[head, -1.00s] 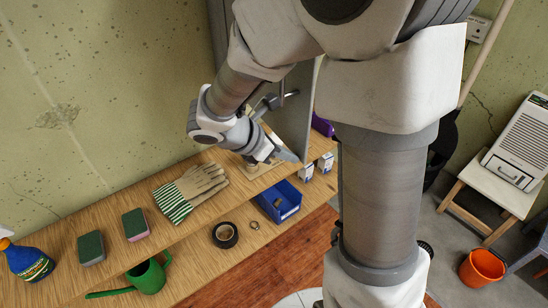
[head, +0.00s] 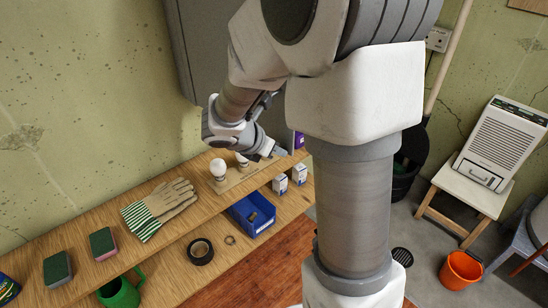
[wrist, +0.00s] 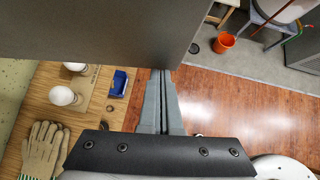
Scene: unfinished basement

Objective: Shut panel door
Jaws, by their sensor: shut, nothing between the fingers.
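A grey panel (head: 200,45) on the wall shows left of my arm in the head view; my arm hides much of it. A broad grey panel face (wrist: 100,30) fills the upper left of the wrist view, with its free edge toward the right. I cannot tell from these views how far open the door stands. My gripper (wrist: 161,78) is shut and empty, its fingertips by the panel's lower edge in the wrist view. I cannot tell whether they touch it. In the head view my gripper (head: 283,153) is above the shelf's right end.
A wooden shelf (head: 105,268) below holds bulbs (head: 219,170), gloves (head: 160,208) and sponges (head: 103,243). A blue bin (head: 251,216) and small boxes (head: 280,184) sit lower. An orange bucket (head: 461,270) and a stool with a heater (head: 500,142) stand right, on open floor.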

